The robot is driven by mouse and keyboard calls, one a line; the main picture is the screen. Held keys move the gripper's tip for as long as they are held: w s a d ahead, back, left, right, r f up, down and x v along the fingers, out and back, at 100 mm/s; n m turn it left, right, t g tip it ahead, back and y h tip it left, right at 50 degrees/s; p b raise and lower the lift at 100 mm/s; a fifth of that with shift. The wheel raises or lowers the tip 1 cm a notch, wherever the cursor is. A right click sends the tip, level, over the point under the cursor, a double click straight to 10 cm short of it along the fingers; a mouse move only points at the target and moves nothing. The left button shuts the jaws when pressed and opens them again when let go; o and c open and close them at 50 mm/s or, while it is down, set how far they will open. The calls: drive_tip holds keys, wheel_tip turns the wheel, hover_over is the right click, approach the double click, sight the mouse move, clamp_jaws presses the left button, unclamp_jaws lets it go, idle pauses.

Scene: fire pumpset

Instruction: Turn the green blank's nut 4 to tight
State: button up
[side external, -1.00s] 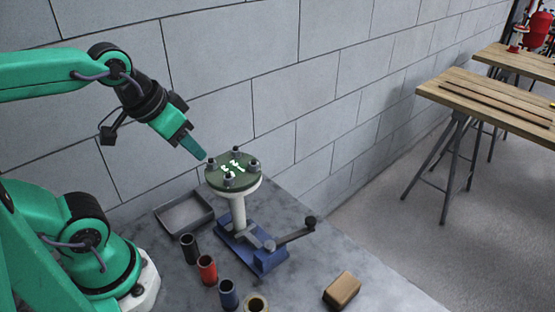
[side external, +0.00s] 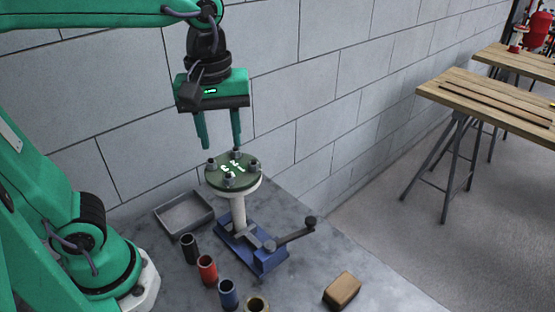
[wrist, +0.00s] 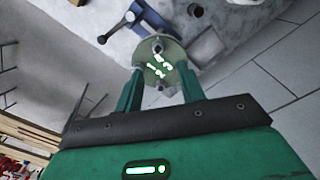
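The green blank (side external: 226,180) is a round disc on a white pipe stub (side external: 239,209), with several dark nuts on studs around its rim and bright white-green numbers on top. The pipe is held upright in a blue vise (side external: 262,257). In the wrist view the blank (wrist: 174,51) shows beyond and between my fingers. I cannot tell for sure which nut is number 4. My gripper (side external: 221,146) points down above the blank, fingers apart and empty, touching nothing. In the wrist view its fingers (wrist: 161,88) also stand apart, and parts of the blank's rim are hidden.
A grey tray (side external: 158,218) lies left of the vise. A brown block (side external: 342,291) lies front right. The vise handle (side external: 292,236) sticks out right; a block wall is behind.

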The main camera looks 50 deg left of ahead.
sight(228, 176)
drive_tip(key=shift+w+d+r+n, duration=0.15)
drive_tip(key=shift+d+n, duration=0.2)
drive_tip(key=shift+n, duration=0.05)
drive_tip(key=shift+f, duration=3.9)
clamp_jaws()
